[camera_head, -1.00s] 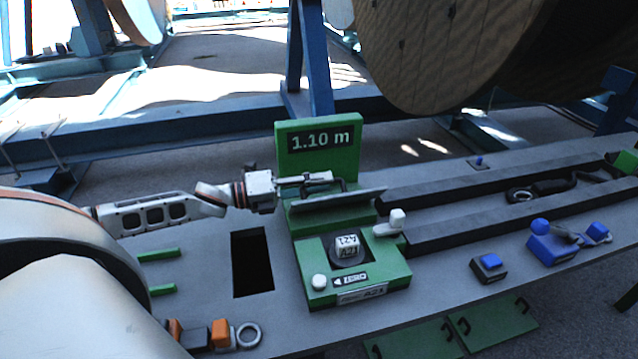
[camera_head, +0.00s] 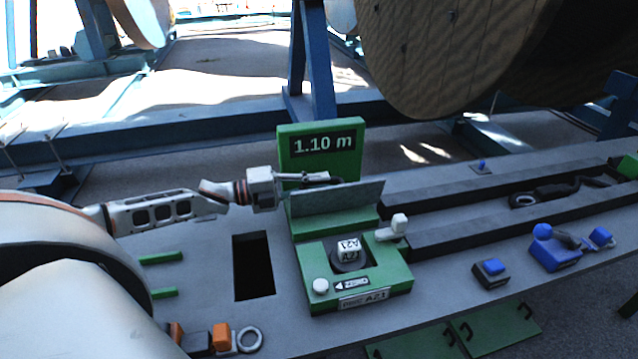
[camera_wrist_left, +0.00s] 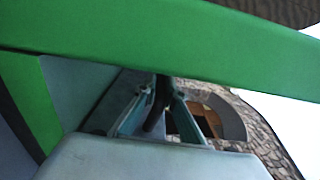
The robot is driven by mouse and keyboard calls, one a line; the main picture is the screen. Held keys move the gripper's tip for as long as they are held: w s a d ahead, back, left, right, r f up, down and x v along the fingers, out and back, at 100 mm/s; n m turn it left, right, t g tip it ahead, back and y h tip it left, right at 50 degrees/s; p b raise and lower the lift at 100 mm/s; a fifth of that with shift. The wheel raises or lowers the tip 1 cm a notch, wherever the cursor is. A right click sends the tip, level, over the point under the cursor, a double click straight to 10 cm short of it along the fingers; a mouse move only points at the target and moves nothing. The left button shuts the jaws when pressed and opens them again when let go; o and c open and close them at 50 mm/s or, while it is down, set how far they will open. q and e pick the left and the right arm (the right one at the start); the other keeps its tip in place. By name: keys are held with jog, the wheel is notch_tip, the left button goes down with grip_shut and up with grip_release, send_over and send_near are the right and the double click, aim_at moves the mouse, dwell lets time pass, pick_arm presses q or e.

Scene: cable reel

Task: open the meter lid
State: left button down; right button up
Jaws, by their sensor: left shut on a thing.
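The green meter (camera_head: 360,278) stands on the grey bench, with a display panel (camera_head: 321,144) reading "1.10 m" at its back. In the head view the lid hides most of the handle. My right gripper is not in view.
A white knob (camera_head: 320,286) and a white lever (camera_head: 397,227) are on the meter. A dark rectangular opening (camera_head: 254,266) lies to its left. Blue parts (camera_head: 557,248) sit on the bench at right. A large wooden reel (camera_head: 430,60) looms behind.

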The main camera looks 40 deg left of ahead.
pick_arm(q)
jog(key=c, duration=2.1)
grip_release()
jog(key=shift+c, duration=0.2)
jog(key=shift+a, duration=0.1)
jog(key=v, duration=1.2)
